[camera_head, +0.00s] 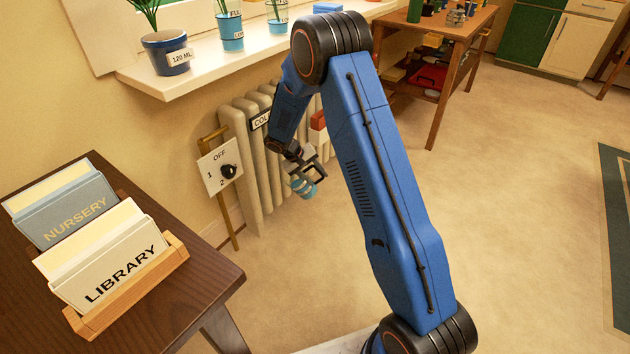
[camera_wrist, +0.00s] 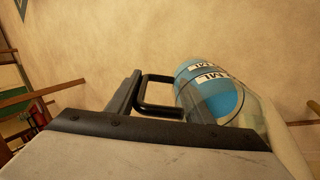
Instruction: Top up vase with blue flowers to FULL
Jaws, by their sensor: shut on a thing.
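My gripper (camera_head: 309,168) hangs in front of the radiator, below the windowsill. It is shut on the black handle of a clear measuring jug (camera_head: 303,188) with blue in it. In the wrist view the jug (camera_wrist: 208,92) shows blue contents and white labels reading "ML"; its handle (camera_wrist: 158,94) lies at the dark jaw. The jug looks tilted in that view; its true lean is hard to tell. On the sill stand a blue vase (camera_head: 231,40) with "FULL" and "LOW" labels and a second similar vase (camera_head: 278,24). Their tops are cut off, so no flower colour shows.
A dark blue pot (camera_head: 167,54) marked "120 ML" holds a green plant on the sill (camera_head: 205,66). Below are a radiator (camera_head: 244,150) and a dial panel (camera_head: 220,167). A desk (camera_head: 200,272) with card boxes stands left, a wooden table (camera_head: 457,75) behind.

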